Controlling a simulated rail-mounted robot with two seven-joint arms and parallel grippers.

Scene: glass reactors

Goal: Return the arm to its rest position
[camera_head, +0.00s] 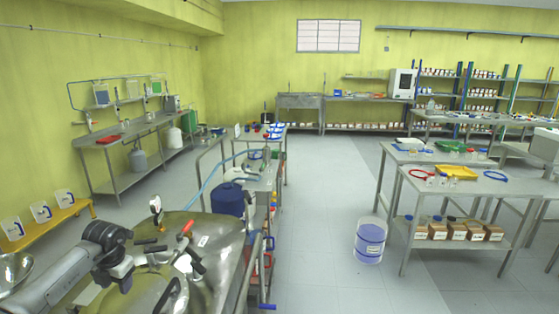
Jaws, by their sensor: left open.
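My left arm (45,288) comes in from the lower left. Its dark wrist is bent downward over the near end of a shiny metal reactor lid (215,240). My left gripper (112,281) hangs below the wrist, with its jaws open and nothing seen between them. It is small in the picture, and I cannot tell how far it is above the lid. My right gripper and right arm are not in view.
Red- and black-handled fittings (187,228) and a gauge (156,205) stand up from the lid close to my left gripper. A blue container (228,199) is behind it. A white-blue bucket (370,241) stands on the floor. The central aisle (320,200) is clear.

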